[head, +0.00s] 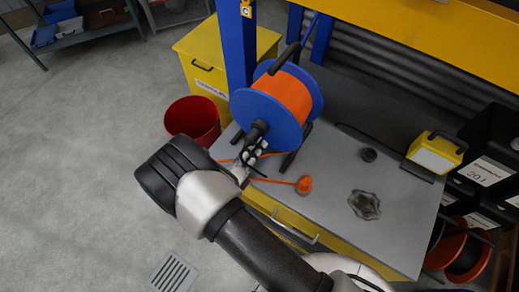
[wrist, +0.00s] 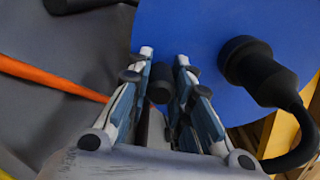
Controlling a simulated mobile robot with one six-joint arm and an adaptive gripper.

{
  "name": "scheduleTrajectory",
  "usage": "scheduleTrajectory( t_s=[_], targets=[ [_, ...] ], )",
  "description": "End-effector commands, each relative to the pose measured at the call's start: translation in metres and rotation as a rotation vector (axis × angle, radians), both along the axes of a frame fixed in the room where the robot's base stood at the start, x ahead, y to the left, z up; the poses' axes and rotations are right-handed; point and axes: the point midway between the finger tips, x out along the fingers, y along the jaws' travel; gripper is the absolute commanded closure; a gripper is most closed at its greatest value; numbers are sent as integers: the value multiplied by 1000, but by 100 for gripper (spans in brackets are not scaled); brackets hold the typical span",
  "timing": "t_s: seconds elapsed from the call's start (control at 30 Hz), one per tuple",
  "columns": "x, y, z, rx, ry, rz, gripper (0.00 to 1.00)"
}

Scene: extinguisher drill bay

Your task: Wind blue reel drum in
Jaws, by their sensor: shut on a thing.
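The blue reel drum (head: 251,107) stands on the grey bench top, wound with orange cable (head: 287,97). A black axle hub (head: 259,130) sticks out of its near face; it also shows in the wrist view (wrist: 252,68) with a curved black tube. My gripper (head: 252,152) is at the lower part of this face. In the wrist view my gripper (wrist: 162,82) is shut on a small black knob (wrist: 160,90) at the blue face, between its fingertips. Loose orange cable (head: 272,181) lies on the bench, ending at an orange plug (head: 304,185).
A red bucket (head: 192,120) and a yellow cabinet (head: 205,72) stand left of the bench (head: 335,220). A blue post (head: 236,45) rises behind the drum. A dark star-shaped piece (head: 365,204), a black puck (head: 368,155) and a yellow lamp (head: 436,152) are to the right.

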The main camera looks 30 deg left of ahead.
Motion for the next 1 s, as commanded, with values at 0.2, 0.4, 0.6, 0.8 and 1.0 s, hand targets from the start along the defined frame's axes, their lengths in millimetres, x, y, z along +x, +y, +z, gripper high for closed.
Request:
scheduleTrajectory(
  t_s=[0.2,0.4,0.6,0.8,1.0],
  targets=[
    [0,6,0,59,-3,0,100],
    [0,7,0,76,-4,0,100],
    [0,7,1,76,-4,0,100],
    [0,7,1,75,-5,1,74],
    [0,7,1,75,-6,1,61]
  ],
)
